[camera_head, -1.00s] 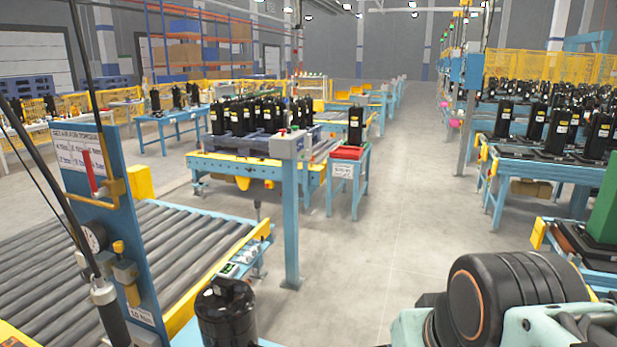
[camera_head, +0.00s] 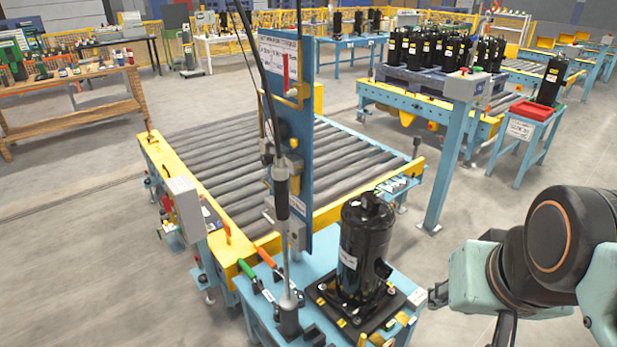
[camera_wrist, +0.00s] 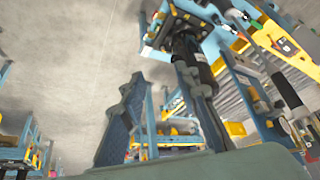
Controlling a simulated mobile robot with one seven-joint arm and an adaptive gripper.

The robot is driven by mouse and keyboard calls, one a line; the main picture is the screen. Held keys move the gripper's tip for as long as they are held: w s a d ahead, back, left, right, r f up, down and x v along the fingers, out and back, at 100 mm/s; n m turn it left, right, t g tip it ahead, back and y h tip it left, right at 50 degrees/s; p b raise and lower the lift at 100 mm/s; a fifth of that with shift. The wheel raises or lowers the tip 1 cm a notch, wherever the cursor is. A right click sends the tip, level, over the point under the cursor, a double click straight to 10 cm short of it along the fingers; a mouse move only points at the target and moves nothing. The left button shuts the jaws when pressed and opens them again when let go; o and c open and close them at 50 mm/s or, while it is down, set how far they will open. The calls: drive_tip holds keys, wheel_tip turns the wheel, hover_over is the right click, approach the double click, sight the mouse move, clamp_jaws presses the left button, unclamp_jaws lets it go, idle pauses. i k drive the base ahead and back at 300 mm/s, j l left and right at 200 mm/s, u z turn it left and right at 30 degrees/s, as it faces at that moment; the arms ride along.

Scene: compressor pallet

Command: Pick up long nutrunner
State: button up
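A long upright tool (camera_head: 283,198), which looks like the long nutrunner, hangs by a dark line in front of the blue panel in the head view. It has a dark grip and a slim grey shaft, and its lower end is at a dark holder on the blue bench (camera_head: 258,312). A black compressor (camera_head: 366,250) stands upright on the bench to its right. In the wrist view, my gripper (camera_wrist: 165,112) has its two fingers apart, with nothing seen between them. In the head view my arm is at the right, clear of the tool; the compressor stands between them.
A blue panel (camera_head: 300,120) with gauges and a red-handled tool rises behind the nutrunner. A roller conveyor (camera_head: 250,165) with yellow edges lies behind. Green-handled (camera_head: 248,272) and orange-handled (camera_head: 268,260) tools lie on the bench's left. Floor right of the bench is clear.

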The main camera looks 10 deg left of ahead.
sight(288, 301)
drive_tip(key=u, duration=1)
drive_tip(key=i+l, duration=0.1)
drive_tip(key=l, duration=0.25)
drive_tip(key=i+l, duration=0.1)
drive_tip(key=l, duration=0.25)
drive_tip(key=i+l+u, duration=0.1)
drive_tip(key=l, duration=0.25)
drive_tip(key=j+z, duration=0.3)
drive_tip(key=j, duration=0.35)
drive_tip(key=l+u, duration=0.3)
drive_tip(key=l, duration=0.35)
